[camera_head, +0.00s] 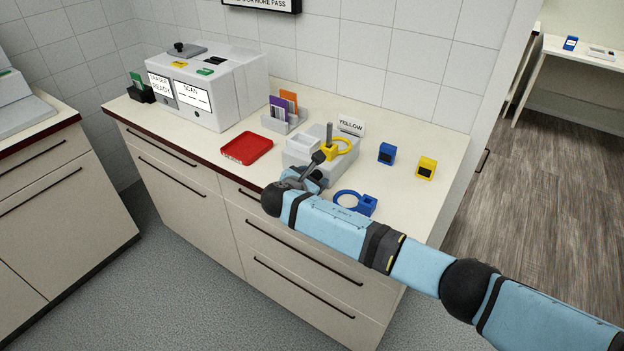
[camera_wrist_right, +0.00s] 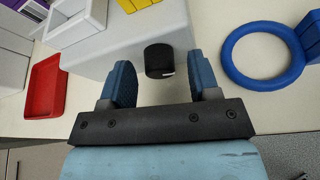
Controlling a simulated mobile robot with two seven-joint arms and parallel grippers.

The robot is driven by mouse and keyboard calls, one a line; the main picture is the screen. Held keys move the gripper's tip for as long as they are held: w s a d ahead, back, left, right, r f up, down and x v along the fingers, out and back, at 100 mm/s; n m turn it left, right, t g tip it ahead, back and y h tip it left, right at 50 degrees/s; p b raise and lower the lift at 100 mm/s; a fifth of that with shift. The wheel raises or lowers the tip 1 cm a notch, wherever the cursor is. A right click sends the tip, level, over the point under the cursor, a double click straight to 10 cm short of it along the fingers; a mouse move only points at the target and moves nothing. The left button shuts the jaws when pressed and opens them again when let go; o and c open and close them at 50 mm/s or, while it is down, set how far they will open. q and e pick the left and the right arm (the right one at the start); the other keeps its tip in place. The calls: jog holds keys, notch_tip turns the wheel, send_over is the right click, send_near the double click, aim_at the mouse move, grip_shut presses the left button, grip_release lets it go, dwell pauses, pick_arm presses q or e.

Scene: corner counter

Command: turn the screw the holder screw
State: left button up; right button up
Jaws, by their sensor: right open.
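The holder (camera_head: 346,172) is a light grey block on the counter, with an upright grey post and a yellow ring piece (camera_head: 343,148) at it. Its screw shows in the right wrist view as a black round knob (camera_wrist_right: 158,61) with a small white mark, on the holder's side face. My right gripper (camera_wrist_right: 162,68) is open, with one blue finger on each side of the knob. Gaps show between the knob and both fingers. In the head view my right gripper (camera_head: 308,177) is at the holder's front and partly hides it. My left gripper is not in view.
A blue ring piece (camera_head: 366,205) lies close to my right wrist. A red tray (camera_head: 247,148) is left of the holder. A blue block (camera_head: 387,153) and a yellow block (camera_head: 426,168) stand to the right. A "YELLOW" sign (camera_head: 351,125) stands behind. Grey machines (camera_head: 220,90) occupy the left.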

jog(key=c, duration=0.9)
jog(key=m+t+y, duration=0.1)
jog(key=m, duration=0.1)
jog(key=shift+d+f+m, duration=0.1)
jog(key=shift+f+m, duration=0.05)
jog(key=shift+m, duration=0.25)
jog(key=shift+s+m+t+y+b, duration=0.1)
jog(key=shift+m+t+y+b, duration=0.25)
jog(key=shift+m+t+y, duration=0.4)
jog(key=shift+m, duration=0.35)
jog(key=o, duration=0.9)
